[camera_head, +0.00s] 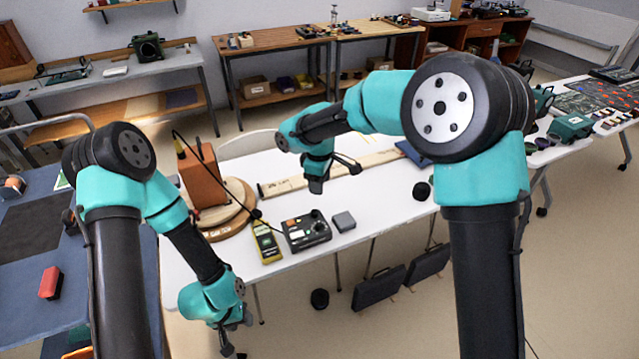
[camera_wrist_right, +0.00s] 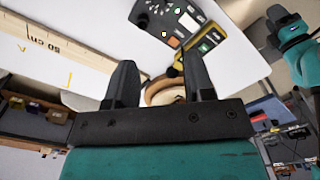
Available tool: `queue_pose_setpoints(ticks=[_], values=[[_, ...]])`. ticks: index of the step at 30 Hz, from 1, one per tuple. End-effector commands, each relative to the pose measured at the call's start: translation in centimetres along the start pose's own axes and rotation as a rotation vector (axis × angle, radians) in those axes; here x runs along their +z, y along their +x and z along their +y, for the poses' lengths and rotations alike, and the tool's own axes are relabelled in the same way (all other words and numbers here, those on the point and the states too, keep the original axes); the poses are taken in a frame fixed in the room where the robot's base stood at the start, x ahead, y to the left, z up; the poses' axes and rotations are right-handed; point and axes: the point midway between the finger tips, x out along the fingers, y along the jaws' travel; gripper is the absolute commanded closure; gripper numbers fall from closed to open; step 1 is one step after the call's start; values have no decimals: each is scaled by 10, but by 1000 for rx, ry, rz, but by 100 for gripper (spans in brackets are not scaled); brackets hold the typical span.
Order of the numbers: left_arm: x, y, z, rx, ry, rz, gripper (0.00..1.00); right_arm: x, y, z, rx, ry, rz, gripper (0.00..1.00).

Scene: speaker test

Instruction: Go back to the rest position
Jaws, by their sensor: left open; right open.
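My right gripper (camera_head: 333,175) is above the white table (camera_head: 375,215), with its arm reaching in from the right. In the right wrist view my right gripper (camera_wrist_right: 163,82) has its fingers apart with nothing between them. My left gripper (camera_head: 238,338) hangs low, in front of the table's near edge. It is open and I see nothing held in it. An orange box (camera_head: 198,172) stands on a round wooden base (camera_head: 232,213) at the table's left. My left arm passes in front of part of that base.
A yellow meter (camera_head: 266,242), a black control box (camera_head: 306,231) and a small grey box (camera_head: 343,221) lie near the front edge. A long wooden ruler (camera_head: 350,172) lies behind them. A blue table (camera_head: 35,270) with a red block (camera_head: 50,283) is at left.

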Motion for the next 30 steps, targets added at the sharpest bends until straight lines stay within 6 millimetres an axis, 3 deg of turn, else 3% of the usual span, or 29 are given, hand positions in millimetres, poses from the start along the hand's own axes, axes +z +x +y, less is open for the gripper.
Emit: queue_pose_setpoints(ticks=[8, 11, 14, 20, 24, 30], values=[[0, 0, 0, 0, 0, 0, 57, 1, 2, 0, -2, 3, 1, 51], [0, 0, 0, 0, 0, 0, 57, 7, 14, 0, -15, 25, 10, 51], [0, 0, 0, 0, 0, 0, 57, 21, 41, 0, -44, 82, 32, 51], [0, 0, 0, 0, 0, 0, 57, 78, 130, -14, -140, 315, 112, 51], [0, 0, 0, 0, 0, 0, 57, 128, 192, -39, -206, 541, 171, 51], [0, 0, 0, 0, 0, 0, 57, 204, 258, -90, -270, 897, 229, 51]])
